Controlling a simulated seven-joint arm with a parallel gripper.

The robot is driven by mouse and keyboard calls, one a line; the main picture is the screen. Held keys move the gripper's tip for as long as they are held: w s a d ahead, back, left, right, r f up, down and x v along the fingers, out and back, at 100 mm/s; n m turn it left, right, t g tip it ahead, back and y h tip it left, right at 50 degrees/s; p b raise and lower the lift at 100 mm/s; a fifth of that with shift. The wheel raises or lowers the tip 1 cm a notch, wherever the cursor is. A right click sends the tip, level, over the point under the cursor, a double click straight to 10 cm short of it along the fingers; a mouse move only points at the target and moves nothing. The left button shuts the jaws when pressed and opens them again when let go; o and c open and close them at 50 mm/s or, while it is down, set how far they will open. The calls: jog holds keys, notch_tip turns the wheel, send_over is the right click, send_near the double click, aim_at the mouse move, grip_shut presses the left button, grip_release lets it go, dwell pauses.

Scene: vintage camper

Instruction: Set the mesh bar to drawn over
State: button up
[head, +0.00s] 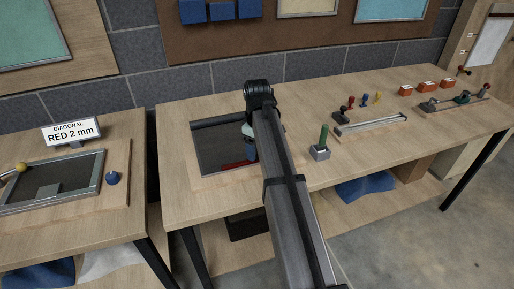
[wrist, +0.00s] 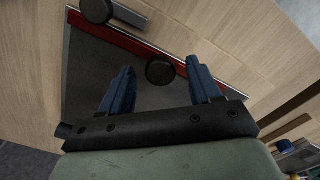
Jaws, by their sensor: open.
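A dark rectangular panel in a thin frame (head: 215,148) lies on the middle bench, partly hidden by my arm. A red strip (head: 233,165) runs along its near side; in the wrist view the red strip (wrist: 190,65) crosses behind the fingers. I cannot tell for sure which part is the mesh bar. A round black knob (wrist: 160,73) shows between the fingertips of my gripper (wrist: 160,66). The gripper is open, with a blue finger on each side of the knob; contact is not visible. In the head view my gripper (head: 250,143) is over the panel's right part, mostly hidden.
Another black knob (wrist: 97,10) sits by a grey metal piece. A green-handled block (head: 321,147) stands right of my arm. A metal rail fixture (head: 370,124) and orange blocks (head: 426,85) stand farther right. The left bench holds a framed screen (head: 60,180) and a "DIAGONAL RED 2 mm" sign (head: 72,131).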

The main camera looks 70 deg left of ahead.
notch_tip(320, 180, up, 14)
jog(key=shift+f, duration=0.2)
dwell(0.8)
